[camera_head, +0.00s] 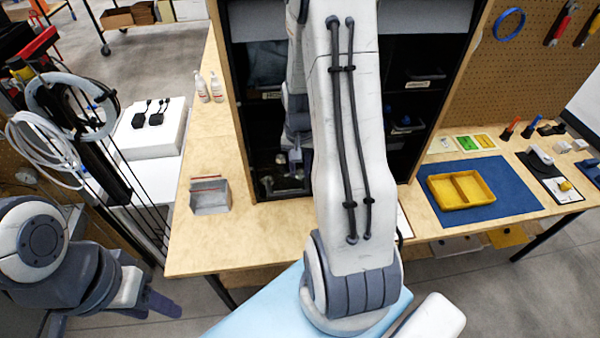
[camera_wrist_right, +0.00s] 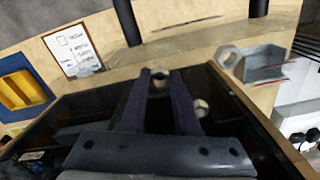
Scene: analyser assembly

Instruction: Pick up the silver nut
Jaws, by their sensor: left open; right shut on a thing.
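My right arm reaches forward into the black cabinet, and its gripper (camera_head: 295,163) is low inside, near small pale round parts (camera_head: 268,182). In the right wrist view the gripper (camera_wrist_right: 160,76) is shut, with the silver nut (camera_wrist_right: 159,79) between its fingertips. Another pale round part (camera_wrist_right: 201,106) lies beyond the right-hand finger in that view. My left gripper (camera_head: 160,304) is open and empty at the lower left, off the table. My right forearm hides much of the cabinet in the head view.
A grey metal bin (camera_head: 210,197) stands on the wooden table (camera_head: 240,245) left of the cabinet. The cabinet's side walls flank my right arm closely. A yellow divided tray (camera_head: 462,190) lies on a blue mat (camera_head: 520,185) at the right. Two white bottles (camera_head: 209,87) stand at the back left.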

